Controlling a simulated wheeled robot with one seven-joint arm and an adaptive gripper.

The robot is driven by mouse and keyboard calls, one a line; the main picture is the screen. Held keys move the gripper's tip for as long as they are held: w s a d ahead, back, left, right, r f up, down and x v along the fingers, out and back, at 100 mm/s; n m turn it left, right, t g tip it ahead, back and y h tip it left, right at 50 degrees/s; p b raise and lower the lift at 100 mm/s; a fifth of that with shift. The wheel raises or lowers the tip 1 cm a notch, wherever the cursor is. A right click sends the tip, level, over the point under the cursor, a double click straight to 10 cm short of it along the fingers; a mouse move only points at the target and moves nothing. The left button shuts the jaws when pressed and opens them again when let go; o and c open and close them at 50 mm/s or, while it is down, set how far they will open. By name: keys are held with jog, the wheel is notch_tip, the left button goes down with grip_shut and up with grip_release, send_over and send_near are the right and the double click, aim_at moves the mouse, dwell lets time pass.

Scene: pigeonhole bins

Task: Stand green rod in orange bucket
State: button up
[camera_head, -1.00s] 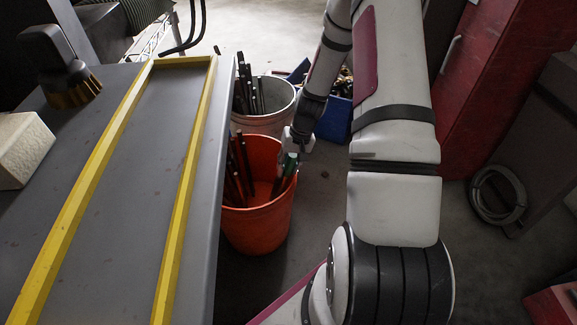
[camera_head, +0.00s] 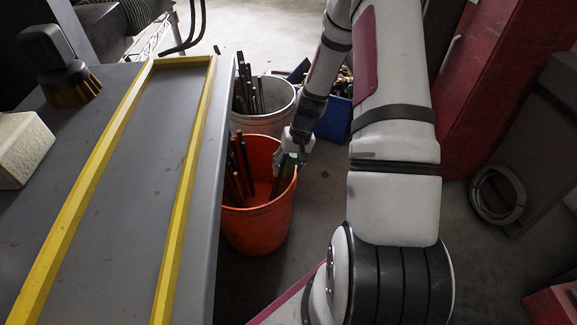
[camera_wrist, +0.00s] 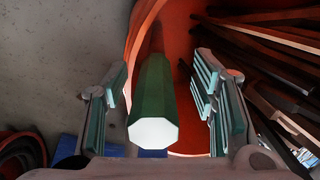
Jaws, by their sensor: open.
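The orange bucket (camera_head: 258,232) stands on the floor beside the grey table, with several dark rods inside. The green rod (camera_head: 289,163) is inside the bucket at its right side, its upper end near the rim. In the wrist view the green rod (camera_wrist: 153,88) points its pale eight-sided end toward the camera, with the orange bucket wall (camera_wrist: 188,45) behind it. My gripper (camera_head: 289,153) is over the bucket's right rim. Its fingers (camera_wrist: 160,95) are open on both sides of the rod, with gaps between. The rod's lower end is hidden.
A whitish bucket (camera_head: 270,122) with dark rods stands behind the orange one. A blue bin (camera_head: 335,122) is behind my arm. The grey table (camera_head: 130,190) with yellow rails borders the left. Floor right of the bucket is clear.

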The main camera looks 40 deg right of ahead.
aim_at(295, 155)
jog(key=shift+r, duration=0.2)
jog(key=shift+p+v, duration=2.7)
jog(key=shift+v, duration=1.1)
jog(key=shift+d+r, duration=0.1)
jog(key=v, duration=1.1)
jog(key=shift+r, duration=0.4)
jog(key=shift+s+d, duration=0.1)
jog(key=shift+s, duration=0.1)
